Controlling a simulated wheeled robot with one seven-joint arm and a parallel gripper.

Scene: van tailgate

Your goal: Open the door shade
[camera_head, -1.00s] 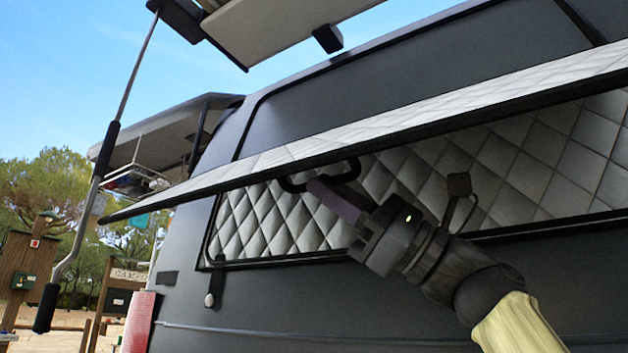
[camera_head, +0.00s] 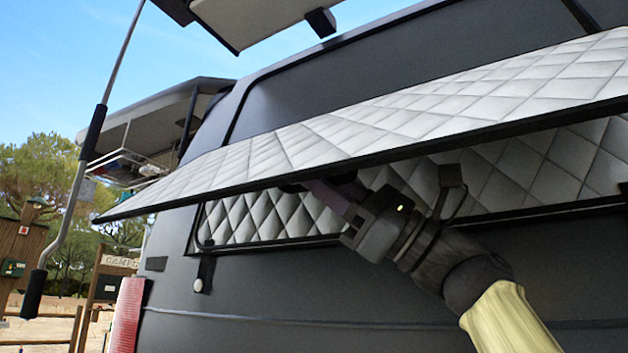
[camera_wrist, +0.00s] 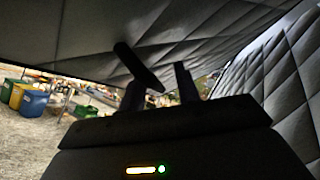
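The door shade (camera_head: 400,115) is a quilted pale panel with a dark rim. It stands out from the dark van side at a slant, and its quilted upper face shows in the head view. In the wrist view its dark quilted underside (camera_wrist: 215,25) is overhead. My gripper (camera_head: 322,190) is under the shade's outer rim, its tips partly hidden. In the wrist view my gripper (camera_wrist: 160,80) has its two fingers apart. A dark bar, seemingly a handle (camera_wrist: 137,66), is at the left finger; I cannot tell whether they touch.
A quilted pale surface (camera_head: 270,217) lines the van side behind the shade. A metal pole with dark grips (camera_head: 65,220) hangs at the left. A pale panel (camera_head: 255,20) juts out above. Bins (camera_wrist: 32,103) stand on open ground far off.

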